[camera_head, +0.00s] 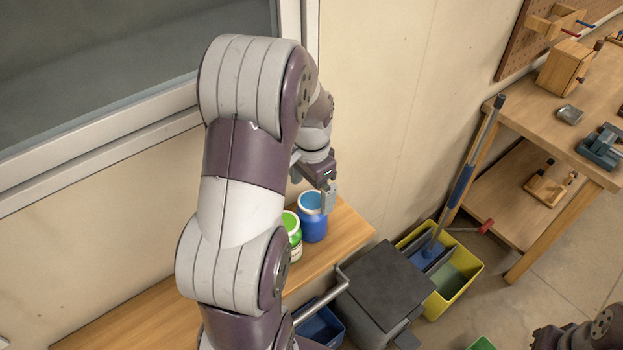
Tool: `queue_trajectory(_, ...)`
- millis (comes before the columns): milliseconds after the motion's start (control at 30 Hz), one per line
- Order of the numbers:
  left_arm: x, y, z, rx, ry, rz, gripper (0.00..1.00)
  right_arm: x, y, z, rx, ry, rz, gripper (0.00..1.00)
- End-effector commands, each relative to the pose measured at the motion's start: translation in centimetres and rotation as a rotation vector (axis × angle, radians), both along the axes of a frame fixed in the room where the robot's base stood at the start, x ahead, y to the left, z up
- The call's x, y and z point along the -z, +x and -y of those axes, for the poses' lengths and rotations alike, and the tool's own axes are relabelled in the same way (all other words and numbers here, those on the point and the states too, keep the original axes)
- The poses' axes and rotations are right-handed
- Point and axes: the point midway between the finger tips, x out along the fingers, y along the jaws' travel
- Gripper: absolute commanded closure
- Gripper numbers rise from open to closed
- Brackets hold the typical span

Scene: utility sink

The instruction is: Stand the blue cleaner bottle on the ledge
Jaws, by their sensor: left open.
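A blue container (313,226) with a white rim and a light blue top stands upright on a wooden ledge (343,238) along the wall. I cannot tell for sure that it is the cleaner bottle. My left gripper (328,199) is open at the upper right side of this container, fingers pointing down. From this angle I cannot tell whether it touches it. My left arm crosses the middle of the view and hides much of the ledge. My right gripper is not in view.
A green and white container (292,232) stands just left of the blue one. A grey lidded bin (384,285) and a yellow bucket (462,275) with a mop (463,185) are on the floor to the right. A wooden workbench (560,130) stands further right.

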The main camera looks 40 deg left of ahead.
Motion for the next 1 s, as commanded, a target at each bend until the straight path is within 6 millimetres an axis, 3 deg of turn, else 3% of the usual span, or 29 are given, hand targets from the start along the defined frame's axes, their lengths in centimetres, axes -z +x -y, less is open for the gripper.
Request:
queue_trajectory(200, -4.6, 0.1, 0.0, 0.000, 0.001, 0.002, 0.00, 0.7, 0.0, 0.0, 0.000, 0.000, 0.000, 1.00)
queue_trajectory(300, -5.4, -0.1, 0.5, -0.004, 0.000, 0.002, 0.00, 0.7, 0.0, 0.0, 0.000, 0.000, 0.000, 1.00)
queue_trajectory(367, -4.8, -0.7, 2.5, -0.025, 0.003, 0.009, 0.00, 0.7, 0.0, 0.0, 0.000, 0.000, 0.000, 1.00)
queue_trajectory(400, -4.0, -1.3, 4.5, -0.051, 0.005, 0.022, 0.00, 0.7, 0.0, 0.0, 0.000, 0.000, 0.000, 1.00)
queue_trajectory(500, -1.7, -4.2, 9.6, -0.139, 0.002, 0.065, 0.00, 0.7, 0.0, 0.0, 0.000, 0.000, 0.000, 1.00)
queue_trajectory(600, -0.1, -7.1, 12.8, -0.212, -0.011, 0.099, 0.00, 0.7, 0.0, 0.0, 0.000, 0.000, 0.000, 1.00)
queue_trajectory(733, 0.7, -8.7, 14.0, -0.257, -0.022, 0.118, 0.00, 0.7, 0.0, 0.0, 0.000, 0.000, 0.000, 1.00)
queue_trajectory(1000, 1.1, -8.7, 14.0, -0.261, -0.022, 0.117, 0.00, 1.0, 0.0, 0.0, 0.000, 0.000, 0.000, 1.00)
